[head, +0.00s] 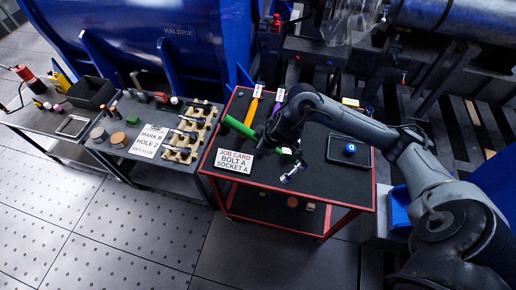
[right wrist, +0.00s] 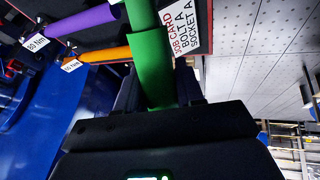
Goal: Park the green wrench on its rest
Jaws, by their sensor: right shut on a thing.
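The green wrench (head: 238,126) is held over the red-edged cart top, its green handle sticking out to the left of my right gripper (head: 268,136). In the right wrist view the green handle (right wrist: 154,55) runs between the two dark fingers of the right gripper (right wrist: 160,92), which is shut on it. A small silver piece (head: 291,173) shows below the gripper in the head view; I cannot tell whether it belongs to the wrench. I cannot make out the wrench's rest. My left gripper is not in view.
An orange wrench (head: 252,108) and a purple wrench (head: 276,108), both tagged, lie at the cart's back. A job card (head: 233,162) stands at the front left. A dark tray (head: 335,169) holds a blue round part (head: 350,149). A grey bench (head: 110,149) with wooden blocks stands left.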

